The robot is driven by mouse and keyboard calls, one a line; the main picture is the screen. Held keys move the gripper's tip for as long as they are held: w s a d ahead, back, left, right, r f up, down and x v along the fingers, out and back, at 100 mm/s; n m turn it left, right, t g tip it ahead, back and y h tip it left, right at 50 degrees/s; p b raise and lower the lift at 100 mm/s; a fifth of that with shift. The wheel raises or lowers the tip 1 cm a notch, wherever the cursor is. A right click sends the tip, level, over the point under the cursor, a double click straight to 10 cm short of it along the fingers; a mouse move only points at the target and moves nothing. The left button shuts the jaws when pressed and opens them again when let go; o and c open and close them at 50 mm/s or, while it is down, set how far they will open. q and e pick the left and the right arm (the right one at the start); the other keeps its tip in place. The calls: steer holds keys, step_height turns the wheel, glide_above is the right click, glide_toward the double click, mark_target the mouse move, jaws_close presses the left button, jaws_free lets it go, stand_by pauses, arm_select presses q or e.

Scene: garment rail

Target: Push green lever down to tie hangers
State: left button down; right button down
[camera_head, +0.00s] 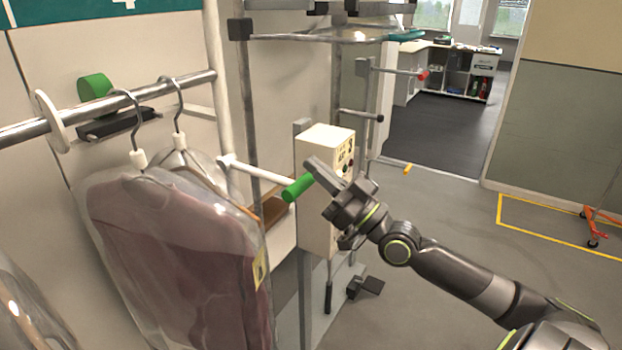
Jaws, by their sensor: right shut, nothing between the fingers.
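The green lever (298,188) is a green grip on the end of a white bar that sticks out from a white post, right of the hangers. My right gripper (314,170) is shut and empty, with its fingertips just above and right of the green grip. I cannot tell whether they touch it. Two hangers (137,122) hang by their hooks on the metal rail (187,82). They carry garments in clear plastic covers (175,250). My left gripper is not in view.
A cream control box (325,150) stands on a post right behind my right gripper. A green knob (95,87) sits above the rail at the left. A red-tipped bar (421,75) is farther back. Open grey floor lies to the right.

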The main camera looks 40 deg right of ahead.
mark_target(310, 184)
steer(key=shift+w+a+f+b, duration=0.1)
steer(key=shift+w+f+b, duration=0.15)
steer(key=shift+f+b, duration=0.35)
steer(key=shift+w+a+f+b, duration=0.1)
steer(key=shift+w+f+b, duration=0.15)
steer(key=shift+f+b, duration=0.35)
steer(key=shift+w+a+f+b, duration=0.1)
steer(key=shift+w+f+b, duration=0.15)
steer(key=shift+f+b, duration=0.35)
